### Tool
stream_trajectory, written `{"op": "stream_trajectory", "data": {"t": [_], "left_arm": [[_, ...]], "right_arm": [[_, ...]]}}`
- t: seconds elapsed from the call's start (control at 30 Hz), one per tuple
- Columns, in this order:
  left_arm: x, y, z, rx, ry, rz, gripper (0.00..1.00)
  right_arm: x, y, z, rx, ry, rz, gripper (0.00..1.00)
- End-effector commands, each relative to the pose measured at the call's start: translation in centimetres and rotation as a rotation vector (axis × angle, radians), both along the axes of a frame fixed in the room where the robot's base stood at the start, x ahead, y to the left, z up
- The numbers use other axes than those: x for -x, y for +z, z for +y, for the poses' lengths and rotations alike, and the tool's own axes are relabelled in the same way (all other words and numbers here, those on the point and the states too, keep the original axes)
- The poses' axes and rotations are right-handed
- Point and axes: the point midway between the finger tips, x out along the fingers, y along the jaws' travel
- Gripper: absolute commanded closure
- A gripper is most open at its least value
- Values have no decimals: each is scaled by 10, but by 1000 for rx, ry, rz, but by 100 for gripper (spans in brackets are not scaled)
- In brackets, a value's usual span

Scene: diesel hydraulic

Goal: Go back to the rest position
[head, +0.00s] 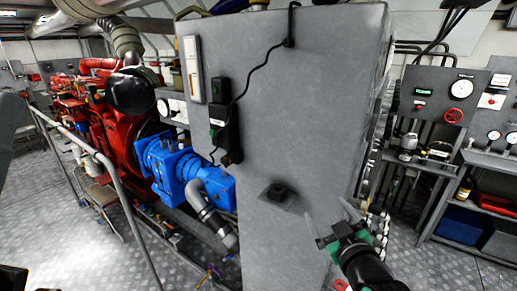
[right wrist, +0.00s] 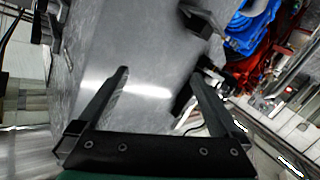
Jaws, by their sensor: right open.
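My right gripper (head: 338,222) is at the lower right of the head view, in front of the lower right part of a tall grey cabinet (head: 300,110). Its two fingers are spread apart with nothing between them. The right wrist view also shows the open fingers (right wrist: 160,85), with the grey cabinet face (right wrist: 120,50) beyond them. A small black fitting (head: 278,193) is on the cabinet face, left of the gripper. I do not see my left gripper in either view.
A red engine (head: 105,120) and a blue pump (head: 175,165) stand left of the cabinet, behind a grey handrail (head: 120,190). A black cable hangs on the cabinet. A gauge panel (head: 440,95) and shelves with a blue bin (head: 460,225) are at the right. Some metal floor (head: 420,258) is clear.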

Motion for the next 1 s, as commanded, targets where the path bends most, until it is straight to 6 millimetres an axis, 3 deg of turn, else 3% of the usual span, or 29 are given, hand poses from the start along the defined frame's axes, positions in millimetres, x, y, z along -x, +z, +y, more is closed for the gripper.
{"op": "stream_trajectory", "data": {"t": [0.03, 0.2, 0.3, 0.4, 0.5, 0.6, 1.0], "left_arm": [[0, 0, 0, 0, 0, 0, 100], [0, 0, 0, 0, 0, 0, 100], [0, 0, 0, 0, 0, 0, 100], [0, 0, 0, 0, 0, 0, 100], [0, 0, 0, 0, 0, 0, 100], [0, 0, 0, 0, 0, 0, 100], [0, 0, 0, 0, 0, 0, 100]], "right_arm": [[10, 40, 0, -23, -3, -92, 0], [69, 163, -3, -121, -2, -406, 0], [121, 225, -6, -189, 12, -591, 0], [178, 271, -10, -261, 37, -760, 0], [225, 298, -13, -329, 68, -884, 0], [254, 311, -14, -398, 100, -953, 0], [252, 310, -15, -471, 124, -940, 0]]}}
